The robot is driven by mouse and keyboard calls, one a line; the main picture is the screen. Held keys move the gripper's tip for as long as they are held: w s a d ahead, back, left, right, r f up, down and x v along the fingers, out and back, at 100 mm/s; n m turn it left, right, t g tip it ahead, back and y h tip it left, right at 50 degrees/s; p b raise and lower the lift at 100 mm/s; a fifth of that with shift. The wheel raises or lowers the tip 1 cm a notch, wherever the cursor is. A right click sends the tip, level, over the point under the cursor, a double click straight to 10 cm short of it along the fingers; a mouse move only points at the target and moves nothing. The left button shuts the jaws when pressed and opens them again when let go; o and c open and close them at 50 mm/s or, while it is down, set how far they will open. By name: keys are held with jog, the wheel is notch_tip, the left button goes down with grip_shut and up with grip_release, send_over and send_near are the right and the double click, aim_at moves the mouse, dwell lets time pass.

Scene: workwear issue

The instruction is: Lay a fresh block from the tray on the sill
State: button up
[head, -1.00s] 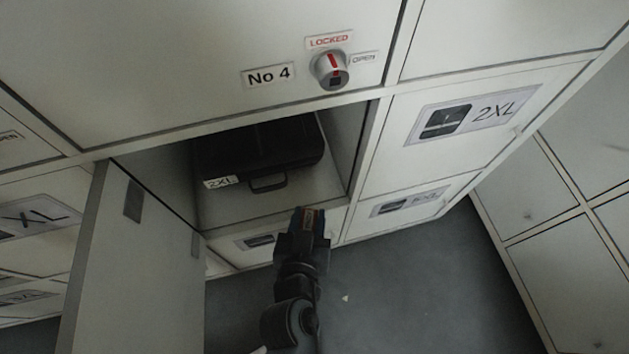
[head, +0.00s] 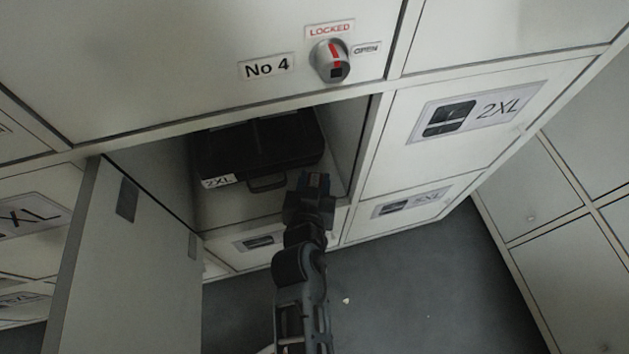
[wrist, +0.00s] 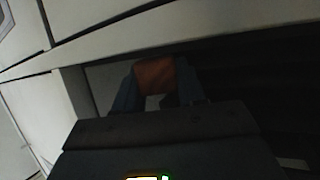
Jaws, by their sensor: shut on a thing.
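My gripper (head: 313,186) is at the front opening of an open locker compartment, near its right side. In the wrist view its two dark fingers are shut on a small orange-brown block (wrist: 155,77). The compartment's pale floor edge (head: 225,229) runs along the front, just left of the gripper. I cannot tell whether the block touches it. No tray shows in these frames.
A black case (head: 258,148) with a handle and a 2XL label lies inside the compartment, left of my gripper. The open door (head: 135,265) stands at the left. A knob (head: 331,62) is on the locker front above.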

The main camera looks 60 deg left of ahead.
jog(key=shift+f, duration=0.1)
jog(key=shift+f, duration=0.1)
jog(key=o, duration=1)
jog(key=shift+s+d+r, duration=0.1)
jog(key=shift+r, duration=0.2)
jog(key=p+v, duration=0.2)
jog(key=v, duration=0.9)
jog(key=shift+s+d+p, duration=0.2)
jog(key=shift+d+p, duration=0.1)
jog(key=shift+p, duration=0.05)
